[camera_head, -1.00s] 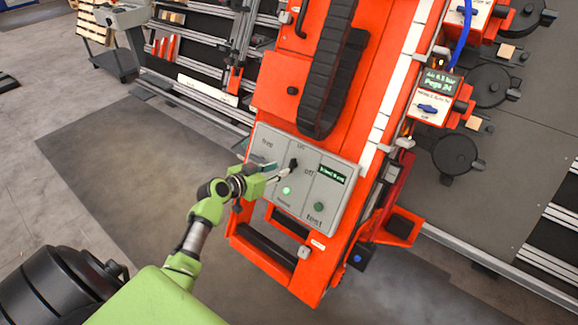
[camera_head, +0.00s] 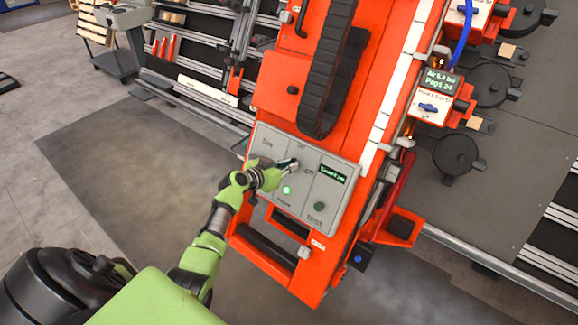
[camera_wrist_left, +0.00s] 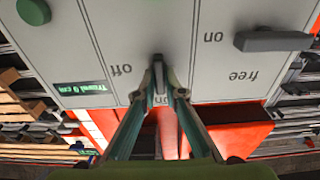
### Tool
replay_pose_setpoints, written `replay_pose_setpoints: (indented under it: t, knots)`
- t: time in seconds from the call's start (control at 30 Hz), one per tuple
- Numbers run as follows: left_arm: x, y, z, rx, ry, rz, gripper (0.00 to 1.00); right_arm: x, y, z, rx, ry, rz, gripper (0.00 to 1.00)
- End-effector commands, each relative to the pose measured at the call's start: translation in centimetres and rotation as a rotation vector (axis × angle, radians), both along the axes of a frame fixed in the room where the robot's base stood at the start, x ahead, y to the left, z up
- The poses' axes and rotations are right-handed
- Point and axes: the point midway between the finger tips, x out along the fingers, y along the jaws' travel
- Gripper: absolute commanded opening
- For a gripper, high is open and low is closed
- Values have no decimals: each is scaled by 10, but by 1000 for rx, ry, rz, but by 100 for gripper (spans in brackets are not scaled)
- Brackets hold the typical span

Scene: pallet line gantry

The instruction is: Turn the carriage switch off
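The carriage switch is a small black lever on the grey control panel (camera_head: 333,201) at the end of the orange carriage. It also shows in the left wrist view as a dark knob (camera_wrist_left: 158,62) between "on" and "off" labels. My left gripper (camera_head: 291,166) is at this switch, coming from the lower left. In the left wrist view its fingertips (camera_wrist_left: 163,80) are close together on either side of the lever, which seems to point towards "on". The fingers partly hide the lever. My right gripper is in neither view.
A second black lever (camera_wrist_left: 272,40) sits near the "free" label. A black cable chain (camera_head: 327,80) hangs above.

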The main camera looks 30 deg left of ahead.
Motion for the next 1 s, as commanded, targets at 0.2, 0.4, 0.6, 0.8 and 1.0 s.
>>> replay_pose_setpoints:
  t: [0.2, 0.4, 0.6, 0.8, 1.0]
  knots:
    - [0, 0, 0, -1, 0, 0, 0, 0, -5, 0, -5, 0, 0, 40]
    - [0, 0, 0, -23, 2, 13, 0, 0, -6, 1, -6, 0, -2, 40]
    - [0, 0, 0, -104, 9, 55, 0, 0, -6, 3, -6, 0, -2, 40]
    - [0, 0, 1, -246, 19, 131, 0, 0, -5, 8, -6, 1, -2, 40]
    - [0, 1, 2, -414, 32, 221, 0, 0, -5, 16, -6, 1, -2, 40]
